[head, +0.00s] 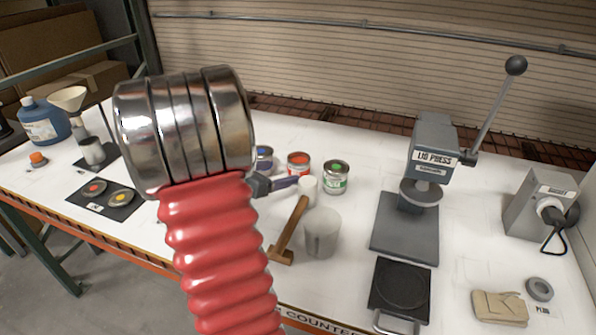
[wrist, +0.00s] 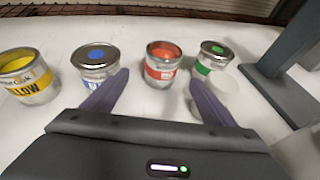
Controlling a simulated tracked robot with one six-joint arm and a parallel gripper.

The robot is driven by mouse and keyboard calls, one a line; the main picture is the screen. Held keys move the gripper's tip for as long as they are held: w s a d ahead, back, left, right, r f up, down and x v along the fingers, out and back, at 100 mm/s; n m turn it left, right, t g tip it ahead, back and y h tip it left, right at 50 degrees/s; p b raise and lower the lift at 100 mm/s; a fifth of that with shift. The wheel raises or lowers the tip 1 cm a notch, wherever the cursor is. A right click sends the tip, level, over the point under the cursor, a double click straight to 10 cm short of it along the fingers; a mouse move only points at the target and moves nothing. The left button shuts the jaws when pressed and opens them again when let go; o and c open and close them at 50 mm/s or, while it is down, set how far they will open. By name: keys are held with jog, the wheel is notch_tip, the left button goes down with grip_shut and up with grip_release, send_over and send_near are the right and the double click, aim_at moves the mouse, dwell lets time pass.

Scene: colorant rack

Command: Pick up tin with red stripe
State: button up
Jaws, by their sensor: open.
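The tin with the red stripe (head: 299,164) stands upright on the white counter among other tins in the head view. In the wrist view the red tin (wrist: 162,64) is ahead of my gripper (wrist: 163,92), roughly centred between the two fingers and beyond their tips. It has a red band and a red top. My gripper is open and empty. In the head view my gripper (head: 285,184) shows only in part, beside my red arm, just in front of the tins. Its other parts are hidden behind my arm.
A blue tin (wrist: 96,62) stands left of the red one and a green tin (wrist: 212,57) right. A yellow tin (wrist: 27,76) is farther left.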

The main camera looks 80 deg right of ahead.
aim_at(292, 172)
jog(key=x, duration=0.5)
jog(key=shift+s+d+f, duration=0.1)
jog(key=shift+s+d, duration=0.05)
jog(key=shift+d, duration=0.2)
jog(key=x, duration=0.4)
jog(key=shift+s+f, duration=0.2)
jog(key=shift+f, duration=0.05)
jog(key=shift+s+d+f, duration=0.1)
jog(key=shift+d+f, duration=0.05)
jog(key=shift+d, duration=0.25)
jog(key=shift+c, duration=0.5)
jog(key=c, duration=1.2)
